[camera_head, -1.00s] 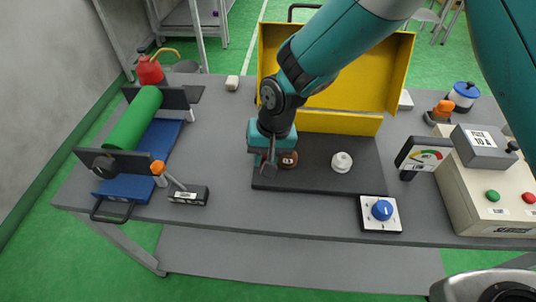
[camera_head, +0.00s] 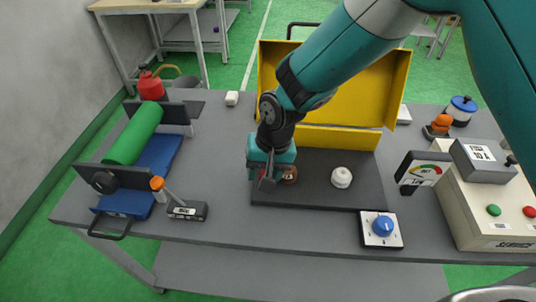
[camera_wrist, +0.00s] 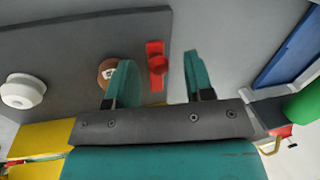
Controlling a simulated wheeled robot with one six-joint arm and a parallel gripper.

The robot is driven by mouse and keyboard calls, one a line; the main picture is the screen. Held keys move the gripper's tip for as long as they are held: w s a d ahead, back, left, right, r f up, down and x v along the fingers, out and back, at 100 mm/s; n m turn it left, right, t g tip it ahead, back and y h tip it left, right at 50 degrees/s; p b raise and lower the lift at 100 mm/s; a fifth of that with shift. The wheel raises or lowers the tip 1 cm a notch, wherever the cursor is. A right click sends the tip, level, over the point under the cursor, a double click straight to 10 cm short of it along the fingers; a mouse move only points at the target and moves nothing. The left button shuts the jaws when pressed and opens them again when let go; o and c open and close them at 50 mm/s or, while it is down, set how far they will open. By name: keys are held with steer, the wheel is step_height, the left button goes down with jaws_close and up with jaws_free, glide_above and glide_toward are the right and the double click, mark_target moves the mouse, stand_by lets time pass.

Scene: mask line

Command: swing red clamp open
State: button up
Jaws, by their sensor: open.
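The red clamp (camera_wrist: 156,64) is a small red bar with a round red knob, at the edge of the dark board (camera_wrist: 70,45) in the wrist view. My gripper (camera_wrist: 160,83) is open; its two teal fingers stand apart, and the clamp shows between them, nearer the left finger. I cannot tell whether a finger touches it. In the head view my gripper (camera_head: 268,183) is over the left part of the board and mostly hides the clamp. A brown round part (camera_wrist: 106,72) lies just left of the clamp, partly behind the left finger.
A white knob (camera_head: 342,177) stands on the board, in front of an open yellow box (camera_head: 365,85). A blue dial (camera_head: 382,226) is at the front edge. A green roller (camera_head: 134,133) on a blue base is left. A control box (camera_head: 470,205) is right.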

steer(key=d+r+b, duration=0.1)
steer(key=d+r, duration=0.2)
steer(key=r, duration=1.4)
steer(key=shift+w+d, duration=0.15)
steer(key=shift+w, duration=0.1)
steer(key=s+d+r+n+y, duration=0.1)
steer(key=s+d+r+n, duration=0.1)
steer(key=s+d, duration=0.5)
steer(key=s+d+r+n+y, duration=0.1)
steer(key=s+d+r+n, duration=0.1)
steer(key=s+d, duration=0.6)
steer(key=s+n, duration=0.1)
steer(key=s, duration=0.2)
steer(key=shift+r+n, duration=0.3)
